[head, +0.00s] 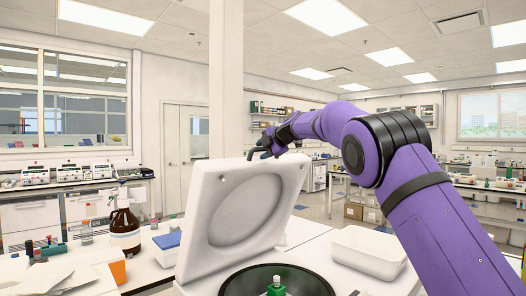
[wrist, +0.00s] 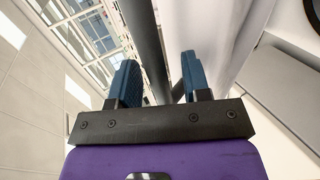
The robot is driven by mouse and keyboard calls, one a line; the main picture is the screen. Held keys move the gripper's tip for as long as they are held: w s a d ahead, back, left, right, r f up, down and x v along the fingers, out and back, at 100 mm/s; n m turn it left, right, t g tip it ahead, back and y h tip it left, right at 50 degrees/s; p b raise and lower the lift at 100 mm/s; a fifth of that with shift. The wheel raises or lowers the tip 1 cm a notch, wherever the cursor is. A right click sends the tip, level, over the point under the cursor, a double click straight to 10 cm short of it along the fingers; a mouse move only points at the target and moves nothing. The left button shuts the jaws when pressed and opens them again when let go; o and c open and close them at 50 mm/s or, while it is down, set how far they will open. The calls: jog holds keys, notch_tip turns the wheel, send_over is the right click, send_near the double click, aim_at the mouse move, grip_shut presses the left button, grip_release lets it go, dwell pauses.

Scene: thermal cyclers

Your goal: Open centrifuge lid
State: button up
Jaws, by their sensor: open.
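The centrifuge's white lid (head: 243,212) stands raised, tilted up and back, with its round recessed underside facing me. Below it the dark round bowl (head: 236,286) is exposed, with a green piece (head: 277,287) at its centre. My gripper (head: 264,152) is at the lid's top edge, small and partly hidden in the head view. In the wrist view my gripper's blue fingers (wrist: 158,66) are apart. A dark grey bar (wrist: 147,45) runs between them, beside the white lid surface (wrist: 205,30). I cannot tell whether either finger touches the bar.
A white tray (head: 368,252) sits to the right of the centrifuge. A white pillar (head: 226,80) rises behind the lid.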

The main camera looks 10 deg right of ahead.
jog(key=v, duration=1)
jog(key=shift+s, duration=0.2)
jog(key=shift+d+r, duration=0.15)
